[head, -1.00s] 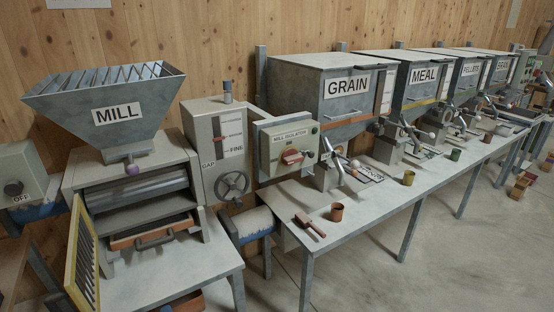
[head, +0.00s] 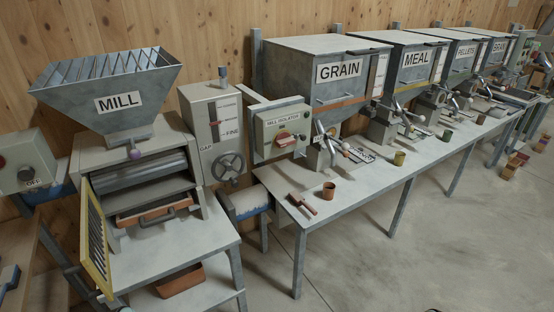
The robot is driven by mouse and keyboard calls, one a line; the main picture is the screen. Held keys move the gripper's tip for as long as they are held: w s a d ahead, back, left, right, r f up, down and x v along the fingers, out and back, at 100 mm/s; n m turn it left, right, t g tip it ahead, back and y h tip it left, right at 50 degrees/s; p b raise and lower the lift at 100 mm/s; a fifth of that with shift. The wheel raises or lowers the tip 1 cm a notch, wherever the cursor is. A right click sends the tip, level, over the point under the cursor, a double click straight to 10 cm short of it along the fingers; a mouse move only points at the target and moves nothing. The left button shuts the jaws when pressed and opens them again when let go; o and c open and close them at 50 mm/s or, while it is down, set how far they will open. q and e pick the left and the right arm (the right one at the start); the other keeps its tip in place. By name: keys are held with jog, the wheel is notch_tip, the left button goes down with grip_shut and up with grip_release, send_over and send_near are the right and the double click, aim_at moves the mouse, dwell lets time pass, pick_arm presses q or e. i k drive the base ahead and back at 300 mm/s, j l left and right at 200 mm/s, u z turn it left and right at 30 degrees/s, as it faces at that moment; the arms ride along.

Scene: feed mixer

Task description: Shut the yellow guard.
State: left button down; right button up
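The yellow guard (head: 96,240) is a yellow-framed panel with dark slats at the front left of the mill (head: 130,165). It stands swung open, roughly edge-on to the front, with its upper end near the left side of the mill's front opening. The rollers (head: 140,178) and a brown drawer-like tray (head: 152,212) with a dark handle are exposed beside it. Neither of my grippers can be made out in the head view.
An isolator box (head: 282,131) with a red handle stands right of the gap unit (head: 212,130). A long bench (head: 375,185) with bins, cups and a brown scoop (head: 302,204) runs right. A brown bin (head: 180,281) sits under the mill. The floor at front right is clear.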

aim_at(104, 282)
jog(key=j+u, duration=0.2)
jog(key=j, duration=0.4)
jog(key=i+j+u, duration=0.15)
jog(key=j, duration=0.4)
jog(key=j+u, duration=0.2)
jog(key=j, duration=0.4)
